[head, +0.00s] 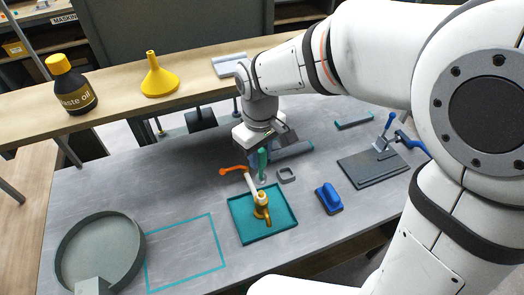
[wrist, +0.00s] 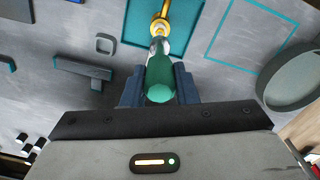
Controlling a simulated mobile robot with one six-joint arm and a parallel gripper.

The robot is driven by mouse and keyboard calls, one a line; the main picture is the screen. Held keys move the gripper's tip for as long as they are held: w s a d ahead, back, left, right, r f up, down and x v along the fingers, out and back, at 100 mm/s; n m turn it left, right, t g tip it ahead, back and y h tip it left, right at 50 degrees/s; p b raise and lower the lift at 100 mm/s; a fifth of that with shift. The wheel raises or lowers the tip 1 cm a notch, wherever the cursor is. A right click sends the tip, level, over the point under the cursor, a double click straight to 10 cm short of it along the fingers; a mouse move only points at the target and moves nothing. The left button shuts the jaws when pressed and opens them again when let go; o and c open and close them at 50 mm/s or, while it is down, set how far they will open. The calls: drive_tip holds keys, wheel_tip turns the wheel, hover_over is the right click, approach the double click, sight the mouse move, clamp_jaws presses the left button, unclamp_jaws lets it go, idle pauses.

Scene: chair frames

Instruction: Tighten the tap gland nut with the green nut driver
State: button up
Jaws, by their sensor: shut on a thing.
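The green nut driver (wrist: 160,75) is upright between the two jaws of my gripper (wrist: 159,88), which is shut on its handle. The driver's green handle also shows below my gripper in the head view (head: 262,160). The brass tap (head: 262,207) stands in a teal tray (head: 285,220), with a pale part and an orange lever (head: 234,169) behind it. My gripper is above and behind the tap. In the wrist view the driver's silvery lower end overlaps the brass tap (wrist: 160,22). I cannot tell whether they touch, and the gland nut is not clearly visible.
A grey square ring (head: 287,175), a blue block-like tool (head: 328,198) and a grey plate with blue handles (head: 375,168) are to the right. A round grey tray (head: 70,245) and an empty teal-outlined rectangle (head: 187,255) are left. A shelf holds a yellow funnel (head: 158,80) and bottle (head: 70,88).

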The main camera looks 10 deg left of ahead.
sight(261, 177)
drive_tip(key=shift+s+d+f+b, duration=0.1)
drive_tip(key=shift+f+b, duration=1.7)
drive_tip(key=shift+f, duration=0.45)
drive_tip(key=shift+f, duration=0.2)
drive_tip(key=shift+f+b, duration=0.6)
drive_tip(key=shift+b, duration=0.05)
drive_tip(key=shift+f, duration=0.15)
drive_tip(key=shift+m, duration=1)
drive_tip(key=shift+r+p, duration=1.65)
drive_tip(key=shift+r, duration=0.7)
